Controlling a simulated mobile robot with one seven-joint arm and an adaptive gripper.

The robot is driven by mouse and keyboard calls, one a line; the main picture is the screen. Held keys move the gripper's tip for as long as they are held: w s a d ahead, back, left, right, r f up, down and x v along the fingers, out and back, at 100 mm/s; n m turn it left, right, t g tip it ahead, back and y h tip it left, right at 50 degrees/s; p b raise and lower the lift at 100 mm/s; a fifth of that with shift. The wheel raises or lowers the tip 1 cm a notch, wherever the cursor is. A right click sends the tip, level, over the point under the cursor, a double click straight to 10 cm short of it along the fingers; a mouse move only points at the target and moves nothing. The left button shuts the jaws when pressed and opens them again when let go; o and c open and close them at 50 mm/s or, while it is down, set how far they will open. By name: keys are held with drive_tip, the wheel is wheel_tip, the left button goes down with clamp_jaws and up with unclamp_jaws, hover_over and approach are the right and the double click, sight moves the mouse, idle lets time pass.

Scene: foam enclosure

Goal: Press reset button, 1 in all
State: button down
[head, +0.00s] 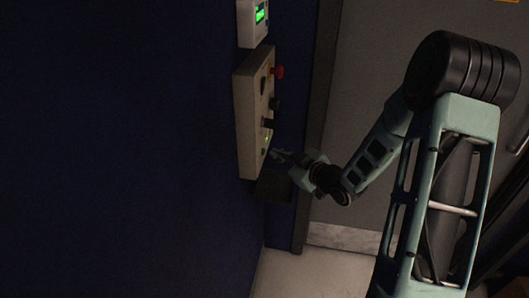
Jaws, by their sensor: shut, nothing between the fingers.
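A beige control box (247,115) is mounted on the dark blue wall. On its front face are a red mushroom button (279,72) near the top, dark knobs (274,104) below it, and a small green lit spot (267,140) lower down. I cannot tell which control is the reset button. My gripper (274,153) is shut and empty, its tips close to the lower part of the box's face beneath the green spot. I cannot tell whether the tips touch the box.
A smaller pale unit with a green display (259,13) is on the wall above the box. A dark blue wall (110,150) fills the left. A grey door (375,60) with a dark frame stands behind my arm. Pale floor (320,275) shows below.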

drive_tip(key=d, duration=0.2)
drive_tip(key=s+d, duration=0.1)
drive_tip(key=d, duration=0.1)
drive_tip(key=shift+s+d, duration=0.2)
idle(0.6)
